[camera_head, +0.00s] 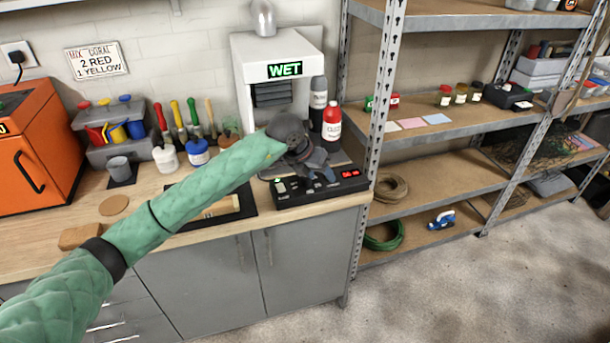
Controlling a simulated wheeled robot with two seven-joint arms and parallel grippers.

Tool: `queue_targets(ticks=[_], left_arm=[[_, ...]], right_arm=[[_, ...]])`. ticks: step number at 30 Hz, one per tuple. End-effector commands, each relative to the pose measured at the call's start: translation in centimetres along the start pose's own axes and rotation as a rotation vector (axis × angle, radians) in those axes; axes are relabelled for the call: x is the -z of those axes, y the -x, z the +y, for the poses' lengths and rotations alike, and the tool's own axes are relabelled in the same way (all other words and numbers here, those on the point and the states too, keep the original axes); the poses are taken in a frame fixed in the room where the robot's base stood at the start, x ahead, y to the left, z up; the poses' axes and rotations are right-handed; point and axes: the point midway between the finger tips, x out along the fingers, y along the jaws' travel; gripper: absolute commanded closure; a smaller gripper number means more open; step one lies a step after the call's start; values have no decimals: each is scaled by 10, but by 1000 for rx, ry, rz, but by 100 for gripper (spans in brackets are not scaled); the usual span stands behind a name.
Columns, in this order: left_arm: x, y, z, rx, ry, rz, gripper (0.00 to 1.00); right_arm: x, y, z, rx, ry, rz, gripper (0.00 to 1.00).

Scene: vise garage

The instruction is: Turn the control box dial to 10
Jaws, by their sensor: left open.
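The black control box (300,198) lies near the front edge of the wooden counter, below the white machine. A small red lit display (350,174) shows at its right end; its digits are too small to read surely. My left arm, in a green sleeve, reaches in from the lower left. My left gripper (322,178) is open, directly over the middle of the control box. The gripper covers that part of the box, and I cannot make out the dial. Whether the fingers touch the box is unclear. My right gripper is not in view.
The white machine (250,47) with a green "WET" sign stands behind the box. A red bottle (332,121) and a grey bottle (318,96) stand close behind the gripper. A metal shelf post (382,100) rises just right. The counter's left part holds tools and an orange machine (38,150).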

Motion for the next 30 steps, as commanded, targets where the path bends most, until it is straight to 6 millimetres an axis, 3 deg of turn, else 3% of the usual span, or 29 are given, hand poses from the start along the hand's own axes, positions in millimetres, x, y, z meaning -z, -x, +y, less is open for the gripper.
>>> queue_targets(ticks=[4,11,13,16,30], left_arm=[[-10,20,37,-190,-10,39,45],[-14,29,56,-284,-7,59,45],[-14,25,56,-283,-7,59,45],[-13,15,59,-282,-6,60,45],[-10,-36,74,-280,-7,58,45]], right_arm=[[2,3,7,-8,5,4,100],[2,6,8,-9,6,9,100],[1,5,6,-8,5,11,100],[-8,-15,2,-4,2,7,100],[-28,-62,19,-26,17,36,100]])
